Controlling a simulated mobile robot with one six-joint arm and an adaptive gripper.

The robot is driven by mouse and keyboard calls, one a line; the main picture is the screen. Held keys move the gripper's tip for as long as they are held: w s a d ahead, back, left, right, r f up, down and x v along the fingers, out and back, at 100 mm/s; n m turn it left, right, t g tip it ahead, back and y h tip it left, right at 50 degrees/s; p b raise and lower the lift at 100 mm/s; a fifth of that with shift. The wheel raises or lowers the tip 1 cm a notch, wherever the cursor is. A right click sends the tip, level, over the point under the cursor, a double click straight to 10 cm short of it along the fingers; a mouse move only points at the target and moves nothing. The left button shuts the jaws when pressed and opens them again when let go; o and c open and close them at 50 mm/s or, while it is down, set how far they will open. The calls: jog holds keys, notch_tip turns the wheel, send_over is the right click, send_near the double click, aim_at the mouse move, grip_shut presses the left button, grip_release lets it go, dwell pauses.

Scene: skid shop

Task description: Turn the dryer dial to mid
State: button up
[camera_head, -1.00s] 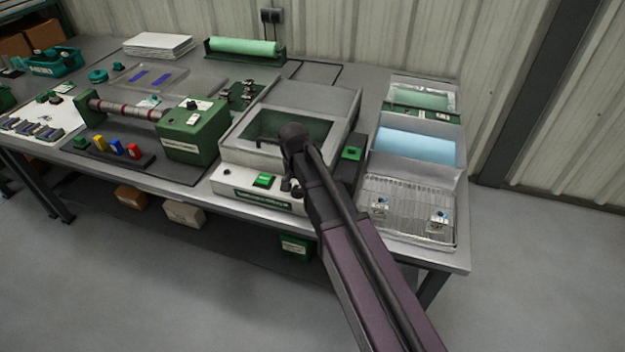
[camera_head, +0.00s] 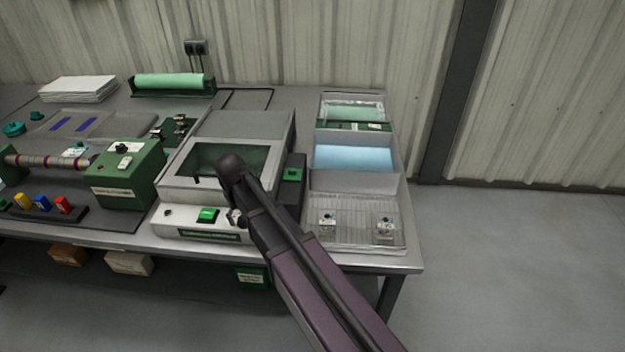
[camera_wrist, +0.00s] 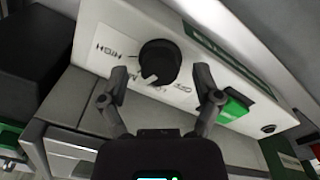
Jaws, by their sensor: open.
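The dryer is a grey box with a dark window (camera_head: 205,160) and a white front panel (camera_head: 180,229). Its black round dial (camera_wrist: 160,60) fills the upper middle of the wrist view, with a pale pointer mark at its lower edge. The mark points near the M and LO labels; I cannot tell exactly which. My gripper (camera_wrist: 161,84) is open, one finger on each side of the dial; contact is unclear. In the head view my arm partly hides the dial (camera_head: 235,218).
A green switch (camera_wrist: 236,106) sits beside the dial on the panel, also visible in the head view (camera_head: 207,215). A green winding machine (camera_head: 125,185) stands left.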

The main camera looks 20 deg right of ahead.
jog(key=n, duration=1)
jog(key=shift+r, duration=0.25)
notch_tip(320, 180, up, 14)
jog(key=p, duration=1.4)
jog(key=s+d+r+m+p, duration=0.3)
jog(key=s+d+m, duration=0.3)
jog(key=d, duration=0.3)
jog(key=s+d+r+m+p, duration=0.3)
jog(key=s+d+m, duration=0.3)
jog(key=d, duration=0.3)
jog(key=shift+s+p, duration=0.25)
jog(key=shift+p, duration=0.1)
jog(key=shift+s+d+m, duration=0.5)
jog(key=shift+s+d, duration=0.05)
jog(key=shift+s, duration=0.1)
dwell(1.7)
